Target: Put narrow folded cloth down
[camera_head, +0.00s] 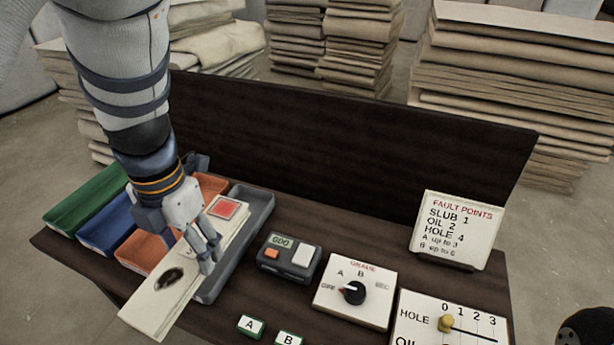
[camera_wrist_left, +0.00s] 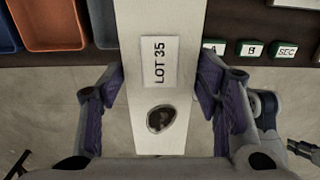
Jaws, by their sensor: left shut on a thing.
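The narrow folded cloth (camera_head: 160,294) is a long cream strip with a dark spot near its front end. My left gripper (camera_head: 207,246) is shut on it, with the strip slanting toward the front left over the trays and table edge. In the left wrist view the cloth (camera_wrist_left: 160,19) runs between the two fingers of my left gripper (camera_wrist_left: 160,92). It bears a "LOT 35" label and the dark spot there. A cream piece with a red square (camera_head: 226,208) shows behind the gripper at the grey tray (camera_head: 262,206); whether it joins the held strip is hidden.
Green (camera_head: 88,198), blue (camera_head: 108,232) and orange (camera_head: 142,252) trays stand left of the grey one. A small display box (camera_head: 289,257), a grade dial panel (camera_head: 355,290), A and B buttons and a fault points sign (camera_head: 455,229) fill the right. A dark upright board (camera_head: 330,140) closes the back.

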